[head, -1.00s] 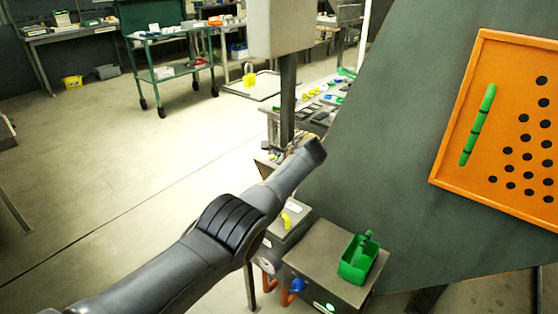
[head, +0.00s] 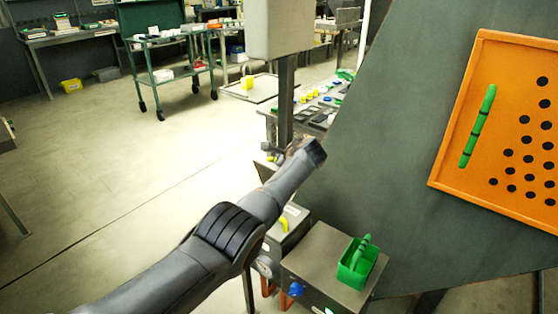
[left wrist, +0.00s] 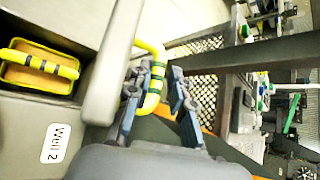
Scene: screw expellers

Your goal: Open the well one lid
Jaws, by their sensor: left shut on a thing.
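The handle stands out from a grey slab-like lid (left wrist: 112,65), seen nearly edge-on in the left wrist view. Left of it, a well holds a yellow-rimmed container with a yellow handle (left wrist: 40,62). A "Well 2" label (left wrist: 56,143) is beside it; no "Well 1" label is readable. In the head view, my left gripper (head: 285,150) is by the grey post, partly hidden by my wrist, and the held handle cannot be made out. My right gripper is out of view.
A grey box (head: 315,255) carries a green tray (head: 357,275). Another grey box with a yellow handle (head: 284,224) stands behind it. A grey post (head: 286,100) rises near my gripper. A large dark panel with an orange pegboard (head: 450,185) fills the right side.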

